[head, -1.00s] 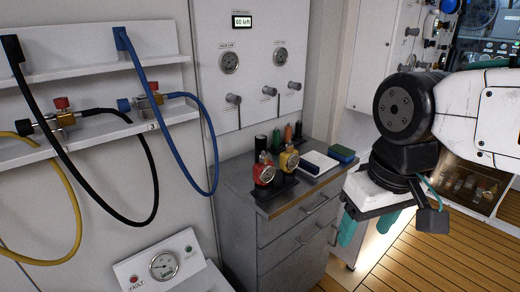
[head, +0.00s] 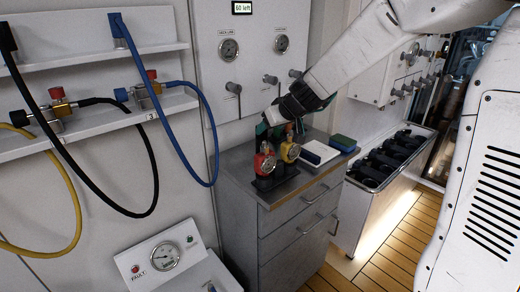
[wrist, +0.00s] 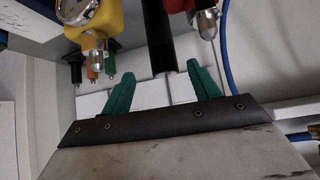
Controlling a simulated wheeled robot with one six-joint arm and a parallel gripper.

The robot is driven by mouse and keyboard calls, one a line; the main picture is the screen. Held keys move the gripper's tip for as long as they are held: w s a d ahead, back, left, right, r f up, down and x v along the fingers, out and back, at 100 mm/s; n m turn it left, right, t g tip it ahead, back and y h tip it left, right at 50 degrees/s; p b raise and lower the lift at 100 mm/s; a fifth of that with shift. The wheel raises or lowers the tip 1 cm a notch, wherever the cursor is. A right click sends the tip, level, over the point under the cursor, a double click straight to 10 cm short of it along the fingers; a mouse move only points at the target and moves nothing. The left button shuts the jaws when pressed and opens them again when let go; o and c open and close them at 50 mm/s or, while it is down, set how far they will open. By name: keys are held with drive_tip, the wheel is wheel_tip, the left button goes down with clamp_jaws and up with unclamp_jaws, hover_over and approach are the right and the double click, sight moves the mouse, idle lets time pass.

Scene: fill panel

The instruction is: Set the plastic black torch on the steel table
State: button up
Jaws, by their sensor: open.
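A plain black cylinder (wrist: 158,35), which looks like the torch, shows in the wrist view between my fingers, with clear space on either side. In the head view it is hidden behind my gripper and the gauges. My gripper (wrist: 165,72) is open, with its green fingers spread. In the head view my gripper (head: 266,128) is over the back left of a grey metal drawer unit, just behind the red gauge. The bare top (head: 306,181) of this unit may be the steel table; no other table is in view.
A red gauge (head: 264,164) and a yellow gauge (head: 290,152) stand close to my gripper. A white case (head: 318,151) and a green-and-blue sponge (head: 343,143) lie to the right. A wall panel with knobs is behind.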

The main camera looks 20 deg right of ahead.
sight(265, 132)
drive_tip(key=x, duration=0.7)
drive_tip(key=shift+s+a+f, duration=0.15)
drive_tip(key=shift+s+a, duration=0.05)
drive_tip(key=shift+a, duration=0.05)
drive_tip(key=c, duration=1.2)
clamp_jaws()
